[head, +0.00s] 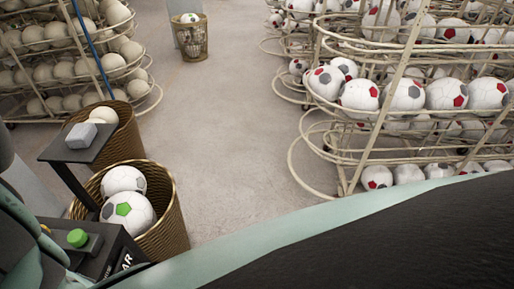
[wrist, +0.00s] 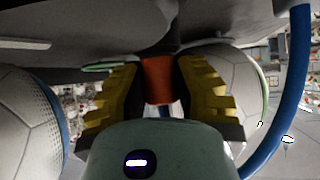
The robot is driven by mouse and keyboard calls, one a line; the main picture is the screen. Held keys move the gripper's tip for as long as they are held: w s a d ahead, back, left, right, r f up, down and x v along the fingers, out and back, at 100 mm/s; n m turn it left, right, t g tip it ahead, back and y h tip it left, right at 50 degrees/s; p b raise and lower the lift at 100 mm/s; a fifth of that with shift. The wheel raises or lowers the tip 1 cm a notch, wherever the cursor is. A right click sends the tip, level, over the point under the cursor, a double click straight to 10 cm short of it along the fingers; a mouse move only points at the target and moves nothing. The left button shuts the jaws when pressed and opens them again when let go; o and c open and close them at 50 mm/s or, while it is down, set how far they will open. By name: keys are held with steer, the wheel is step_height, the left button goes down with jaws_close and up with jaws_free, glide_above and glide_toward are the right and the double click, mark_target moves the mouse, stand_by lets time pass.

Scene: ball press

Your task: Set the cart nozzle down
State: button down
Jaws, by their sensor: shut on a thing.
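My gripper (wrist: 158,85) shows in the wrist view with its two yellow ribbed fingers closed on an orange-red piece, which I take to be the cart nozzle (wrist: 158,78). Only a short part of the nozzle shows between the fingers; its tip and lower end are hidden. A blue hose (wrist: 296,90) curves down the right side of the wrist view; whether it joins the nozzle cannot be seen. The head view shows neither my gripper nor the nozzle.
White balls flank the gripper, left (wrist: 28,115) and right (wrist: 225,85). In the head view, a wicker basket (head: 172,222) with two balls stands lower left. Ball racks stand left (head: 150,98) and right (head: 296,160). Floor (head: 235,120) between them is clear up to a far basket (head: 191,45).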

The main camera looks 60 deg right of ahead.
steer(key=shift+w+a+f, duration=0.1)
steer(key=shift+a+f, duration=0.05)
steer(key=shift+f, duration=0.05)
steer(key=shift+f, duration=0.2)
steer(key=c, duration=0.8)
jaws_free()
steer(key=shift+c, duration=0.2)
steer(key=shift+r, duration=0.1)
steer(key=shift+r, duration=0.15)
steer(key=shift+w+d+r+b, duration=0.2)
steer(key=shift+d+b, duration=0.2)
steer(key=shift+d, duration=0.15)
steer(key=b+v, duration=0.2)
steer(key=v, duration=0.9)
steer(key=shift+s+r+b, duration=0.1)
steer(key=shift+b, duration=0.3)
